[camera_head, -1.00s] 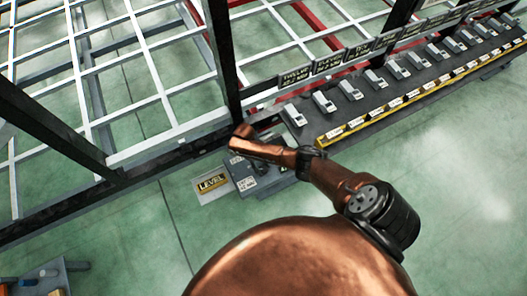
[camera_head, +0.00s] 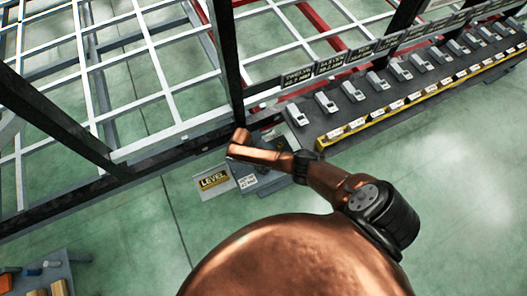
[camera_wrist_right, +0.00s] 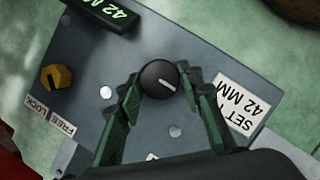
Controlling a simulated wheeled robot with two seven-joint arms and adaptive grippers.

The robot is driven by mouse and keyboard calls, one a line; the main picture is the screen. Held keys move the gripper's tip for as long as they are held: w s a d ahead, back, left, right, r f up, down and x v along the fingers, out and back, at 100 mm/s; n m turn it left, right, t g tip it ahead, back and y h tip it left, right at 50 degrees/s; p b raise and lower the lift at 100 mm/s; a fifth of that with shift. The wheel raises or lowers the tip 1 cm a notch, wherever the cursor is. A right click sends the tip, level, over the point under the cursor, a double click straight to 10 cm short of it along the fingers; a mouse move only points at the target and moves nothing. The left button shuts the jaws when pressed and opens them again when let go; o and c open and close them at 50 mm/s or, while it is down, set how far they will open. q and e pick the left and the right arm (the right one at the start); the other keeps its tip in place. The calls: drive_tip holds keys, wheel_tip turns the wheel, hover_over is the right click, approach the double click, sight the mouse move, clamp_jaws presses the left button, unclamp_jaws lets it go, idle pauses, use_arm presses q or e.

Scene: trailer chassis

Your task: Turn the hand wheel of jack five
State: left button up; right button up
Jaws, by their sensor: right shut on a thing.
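The hand wheel, a round black knob (camera_wrist_right: 160,79) with a white pointer line, sits on a grey jack panel (camera_wrist_right: 200,52) in the right wrist view. My right gripper (camera_wrist_right: 160,88) is shut on the knob, with one green finger on each side. A green-lit display (camera_wrist_right: 104,12) at the top reads 42 M, its end cut off. A white label (camera_wrist_right: 246,101) reads SET, partly hidden, and 42 MM. A yellow knob (camera_wrist_right: 56,77) is beside FREE and LOCK labels (camera_wrist_right: 48,115). In the head view my copper right arm hides the gripper and knob. My left gripper is not in view.
A LEVEL plate (camera_head: 213,181) lies on the green floor beside the jack. The chassis frame (camera_head: 160,80) with a dark post rises behind. A long rack (camera_head: 380,98) of grey devices runs to the right. A small table (camera_head: 62,268) stands bottom left.

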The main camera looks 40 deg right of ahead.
drive_tip(key=o, duration=1.1)
drive_tip(key=v, duration=1.2)
drive_tip(key=shift+s, duration=0.1)
